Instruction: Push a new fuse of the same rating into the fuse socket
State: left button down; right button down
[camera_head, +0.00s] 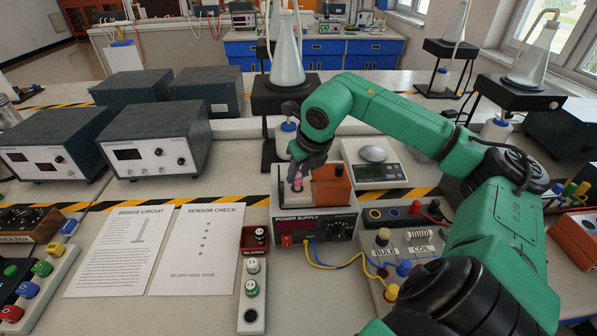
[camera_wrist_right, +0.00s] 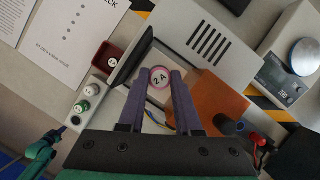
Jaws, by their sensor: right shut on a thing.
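My right gripper (camera_head: 297,172) is shut on a fuse with a pink rim marked 2A (camera_wrist_right: 159,77), gripped between its purple fingertips. It is above the top of the power supply (camera_head: 318,226); I cannot tell whether the fuse touches it. The fuse socket is hidden beneath the fuse and fingers. An orange block (camera_head: 331,188) is on the power supply, right of the gripper. A white fuse holder (camera_head: 250,292) with a few fuses stands in front, a green one (camera_head: 251,288) among them.
A bulb and coil board (camera_head: 408,237) with blue and yellow wires stands right of the power supply. A scale (camera_head: 372,172) is behind it. Two printed sheets (camera_head: 197,250) lie flat at left. Grey instruments (camera_head: 155,140) stand behind them.

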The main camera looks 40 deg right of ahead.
jog(key=shift+f+b, duration=0.65)
jog(key=shift+c, duration=0.6)
grip_release()
jog(key=shift+w+d+r+p, duration=0.15)
jog(key=shift+r+p, duration=1)
jog(key=shift+r, duration=0.05)
jog(key=r+p, duration=0.2)
jog(key=shift+a+r, duration=0.25)
jog(key=shift+r, duration=0.05)
jog(key=shift+d+r+p, duration=0.15)
jog(key=shift+r+p, duration=0.7)
jog(key=shift+p, duration=0.1)
jog(key=shift+f, duration=0.1)
